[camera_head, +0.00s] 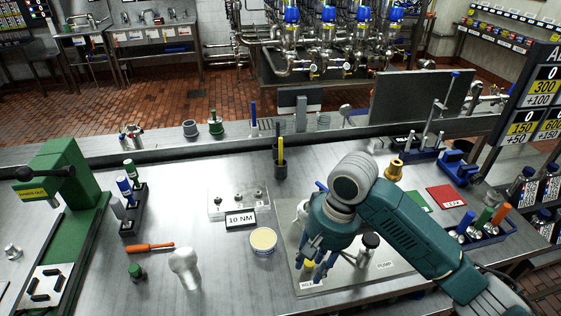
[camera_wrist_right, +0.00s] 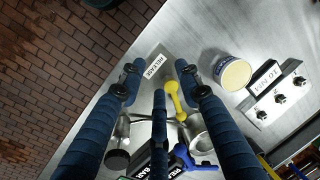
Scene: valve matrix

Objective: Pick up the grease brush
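No tool is clearly readable as the grease brush. A dark cup (camera_head: 280,170) at the middle back of the bench holds thin upright handles, one yellow (camera_head: 280,145); their lower ends are hidden. An open tin of pale grease (camera_head: 263,241) stands nearer, left of my right gripper. My right gripper (camera_head: 312,262) is over the fixture plate near the RELEASE label, its fingers spread and pointing down. In the right wrist view, a yellow knobbed lever (camera_wrist_right: 173,90) shows between the spread fingers; I cannot tell whether they touch it. My left gripper is out of view.
The fixture plate (camera_head: 305,284) carries a blue handle (camera_wrist_right: 195,162) and a black-topped part (camera_head: 370,241). A 10 NM box (camera_head: 225,199) stands behind the tin. A green press (camera_head: 65,200) stands far left.

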